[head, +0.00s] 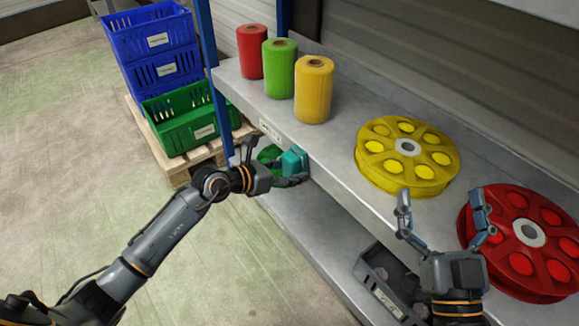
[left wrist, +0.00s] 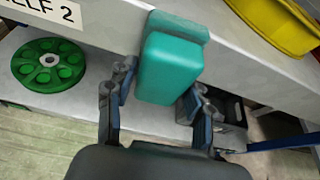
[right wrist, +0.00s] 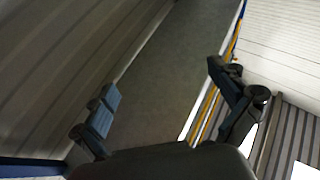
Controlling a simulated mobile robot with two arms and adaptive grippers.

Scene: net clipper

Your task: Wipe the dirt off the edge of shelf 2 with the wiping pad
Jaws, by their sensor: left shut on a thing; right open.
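The teal wiping pad (head: 294,162) is in my left gripper (head: 283,178), which is shut on its block-shaped grip at the front edge of shelf 2 (head: 330,178). In the left wrist view, the wiping pad (left wrist: 172,62) stands between the two fingers, its darker face against or very close to the shelf edge. The shelf label (left wrist: 45,12), partly cut off, is to its left. I see no clear dirt on the edge; the part behind the pad is hidden. My right gripper (head: 443,212) is open and empty above the shelf, near the red reel.
Red, green and yellow spools (head: 313,90) stand on the shelf. A yellow reel (head: 376,162) and a red reel (head: 484,248) lie further right. A green reel (left wrist: 48,66) and a dark bin (head: 372,285) are below. Stacked crates (head: 150,45) stand left on a pallet; open floor lies in front.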

